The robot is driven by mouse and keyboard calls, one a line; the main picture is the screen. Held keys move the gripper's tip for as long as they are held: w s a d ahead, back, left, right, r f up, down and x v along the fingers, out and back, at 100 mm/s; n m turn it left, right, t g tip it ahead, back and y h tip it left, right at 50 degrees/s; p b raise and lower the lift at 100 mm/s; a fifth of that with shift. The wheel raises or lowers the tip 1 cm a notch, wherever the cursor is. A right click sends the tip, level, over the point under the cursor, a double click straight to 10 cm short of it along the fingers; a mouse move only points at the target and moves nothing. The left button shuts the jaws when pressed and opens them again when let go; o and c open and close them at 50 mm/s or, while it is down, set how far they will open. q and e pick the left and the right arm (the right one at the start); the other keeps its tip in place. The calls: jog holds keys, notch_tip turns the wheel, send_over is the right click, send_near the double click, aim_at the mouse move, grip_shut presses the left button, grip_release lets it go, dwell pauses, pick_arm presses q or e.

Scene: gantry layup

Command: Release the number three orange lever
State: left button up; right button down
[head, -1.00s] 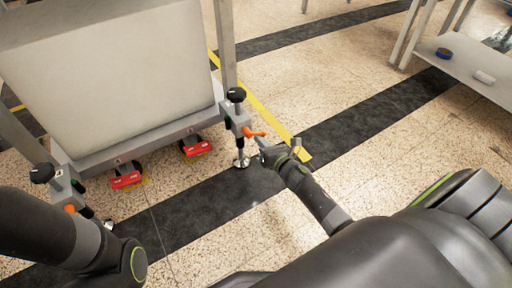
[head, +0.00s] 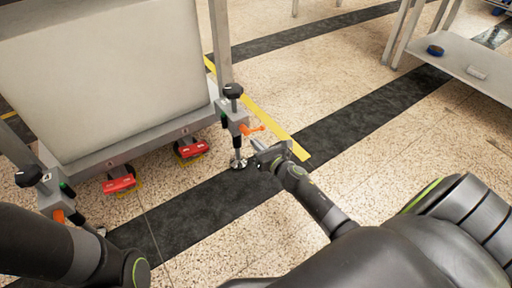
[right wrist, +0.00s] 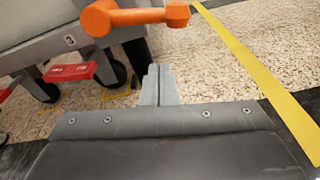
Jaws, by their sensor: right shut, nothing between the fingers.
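An orange lever (head: 252,129) sticks out to the right from the grey corner bracket of the gantry, below a black knob (head: 233,91). It shows large at the top of the right wrist view (right wrist: 137,16), with a rounded end. My right gripper (head: 257,146) is just below and to the right of this lever, apart from it. Its fingers (right wrist: 158,78) are shut and empty, below the lever in the wrist view. A second orange lever (head: 58,215) is on the left corner bracket. My left gripper is out of view.
The gantry frame carries a large pale panel (head: 110,75). Red caster pedals (head: 118,184) sit under its lower beam. A levelling foot (head: 238,163) stands below the right bracket. A shelf (head: 470,72) with small objects is at upper right. Open floor lies between.

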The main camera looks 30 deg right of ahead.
jog(key=s+r, duration=0.1)
jog(key=s, duration=0.9)
jog(key=shift+d+p, duration=0.3)
jog(key=shift+r, duration=0.1)
